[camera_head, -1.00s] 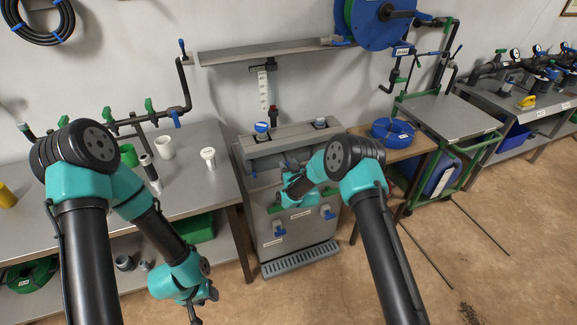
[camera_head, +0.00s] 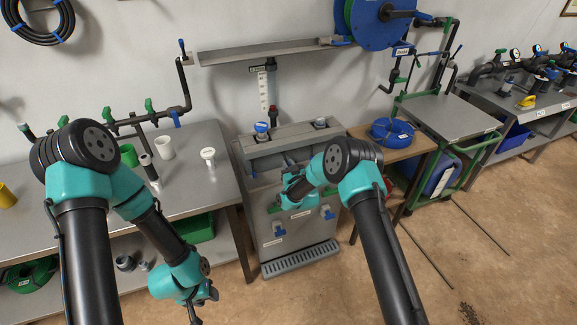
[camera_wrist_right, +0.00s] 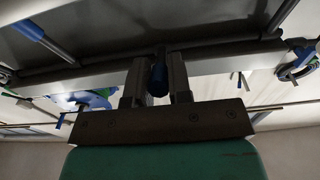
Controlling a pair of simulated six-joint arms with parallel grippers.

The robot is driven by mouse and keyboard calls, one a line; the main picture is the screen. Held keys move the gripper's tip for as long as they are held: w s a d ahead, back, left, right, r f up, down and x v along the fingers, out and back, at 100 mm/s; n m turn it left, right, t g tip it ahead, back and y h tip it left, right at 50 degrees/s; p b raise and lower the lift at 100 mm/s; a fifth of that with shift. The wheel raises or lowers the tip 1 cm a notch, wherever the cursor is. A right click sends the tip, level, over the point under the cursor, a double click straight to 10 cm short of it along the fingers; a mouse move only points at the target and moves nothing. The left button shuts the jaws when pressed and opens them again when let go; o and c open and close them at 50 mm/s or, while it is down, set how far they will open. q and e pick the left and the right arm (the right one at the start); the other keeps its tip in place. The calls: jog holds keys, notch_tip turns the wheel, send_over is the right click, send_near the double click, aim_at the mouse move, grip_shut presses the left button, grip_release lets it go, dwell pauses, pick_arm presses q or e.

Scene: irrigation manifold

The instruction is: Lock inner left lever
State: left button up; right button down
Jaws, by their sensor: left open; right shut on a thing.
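A grey manifold cabinet (camera_head: 299,238) stands mid-picture in the head view. Its front carries two low blue levers, one at left (camera_head: 279,229) and one at right (camera_head: 328,212), with green parts above them. My right gripper (camera_head: 284,199) is at the upper front of the cabinet, and its arm hides part of that face. In the right wrist view, my right gripper (camera_wrist_right: 158,82) is shut on a blue-tipped lever (camera_wrist_right: 158,79) between its fingers. I cannot tell how far that lever is turned. My left gripper (camera_head: 198,307) is open and empty, low in front of the left bench, away from the cabinet.
A grey bench (camera_head: 205,185) with pipes and white fittings is at left. A small wooden table (camera_head: 403,151) with a blue hose coil (camera_head: 392,131) stands right of the cabinet. A blue hose reel (camera_head: 381,22) hangs above. The floor in front is mostly clear.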

jog(key=shift+w+a+f+t+y, duration=0.1)
jog(key=shift+w+f+t+y, duration=0.2)
jog(key=shift+f+t, duration=0.4)
jog(key=shift+w+f+t+y, duration=0.25)
jog(key=shift+f+t, duration=0.15)
jog(key=shift+t, duration=0.6)
jog(key=c, duration=1)
grip_release()
jog(key=shift+c, duration=0.2)
jog(key=shift+s, duration=0.15)
jog(key=v, duration=1.7)
jog(key=shift+f, duration=0.1)
